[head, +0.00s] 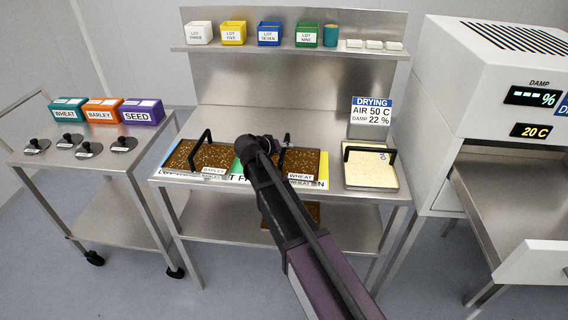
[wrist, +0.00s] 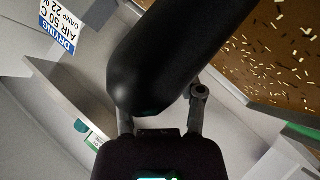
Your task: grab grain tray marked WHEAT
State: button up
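The grain tray marked WHEAT (head: 312,165) sits on the steel table, right of the middle, filled with brown grain. Its white WHEAT label is on the front edge and its black handle (head: 286,140) shows partly behind my arm. The BARLEY tray (head: 182,158) is to its left. My gripper (head: 255,143) is over the gap between the two trays, at the WHEAT tray's left side. In the wrist view a large dark rounded shape hides my fingertips, and brown grain (wrist: 265,40) shows at upper right. I cannot tell which tray that is, or whether anything is held.
A tray of pale material (head: 370,174) with a black handle stands at the table's right, below a DRYING sign (head: 371,112). A shelf (head: 290,50) with coloured lot bins runs behind. A trolley (head: 90,150) is at left, a drying machine (head: 490,110) with an open drawer at right.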

grip_shut()
jog(key=shift+r, duration=0.1)
notch_tip(320, 180, up, 4)
jog(key=p, duration=0.4)
jog(key=s+d+p, duration=0.1)
jog(key=s+d, duration=0.7)
jog(key=s, duration=0.5)
jog(key=shift+s+r, duration=0.4)
